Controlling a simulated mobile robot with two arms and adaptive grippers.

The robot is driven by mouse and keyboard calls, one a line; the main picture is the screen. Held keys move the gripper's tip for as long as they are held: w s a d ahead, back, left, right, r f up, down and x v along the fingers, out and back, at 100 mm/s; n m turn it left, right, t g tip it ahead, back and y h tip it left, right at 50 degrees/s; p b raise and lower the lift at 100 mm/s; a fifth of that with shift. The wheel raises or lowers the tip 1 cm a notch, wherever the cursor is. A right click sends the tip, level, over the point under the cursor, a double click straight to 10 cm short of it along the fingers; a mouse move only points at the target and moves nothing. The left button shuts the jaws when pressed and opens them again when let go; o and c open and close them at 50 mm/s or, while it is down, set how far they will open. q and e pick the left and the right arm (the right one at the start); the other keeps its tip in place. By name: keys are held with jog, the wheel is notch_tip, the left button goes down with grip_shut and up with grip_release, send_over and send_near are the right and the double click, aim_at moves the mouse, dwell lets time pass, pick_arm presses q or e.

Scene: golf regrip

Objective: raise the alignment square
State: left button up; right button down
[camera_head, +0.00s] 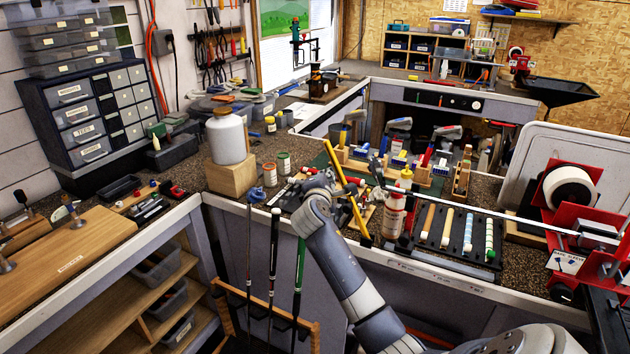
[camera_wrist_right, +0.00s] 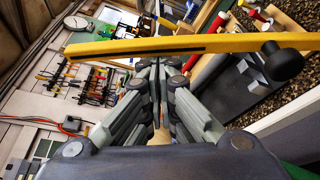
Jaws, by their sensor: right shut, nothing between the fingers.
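The alignment square appears to be the yellow bar (camera_head: 345,184) slanting upright at the front edge of the bench in the head view, with a dark foot at its lower end. In the right wrist view the yellow bar (camera_wrist_right: 200,45) crosses just beyond my fingertips, with a black knob near its right end. My right gripper (camera_head: 326,177) is beside the bar, on its left in the head view. In the wrist view its fingers (camera_wrist_right: 158,68) are closed together with nothing between them. I cannot tell whether they touch the bar. My left gripper is not in view.
Several golf clubs (camera_head: 272,260) stand in a wooden rack before the bench. A red-and-white bottle (camera_head: 394,215) and a black tray (camera_head: 455,236) of grips sit right of the bar. A white jug (camera_head: 226,138) on a wooden block (camera_head: 232,176) stands left. The bench around my gripper is crowded.

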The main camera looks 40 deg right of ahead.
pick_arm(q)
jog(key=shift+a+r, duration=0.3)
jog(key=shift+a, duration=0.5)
pick_arm(e)
jog(key=s+d+r+m+t, duration=0.1)
jog(key=s+d+r+m, duration=0.1)
jog(key=s, duration=0.5)
jog(key=shift+d+r+m, duration=0.35)
jog(key=shift+r+m, duration=0.25)
jog(key=shift+m, duration=0.2)
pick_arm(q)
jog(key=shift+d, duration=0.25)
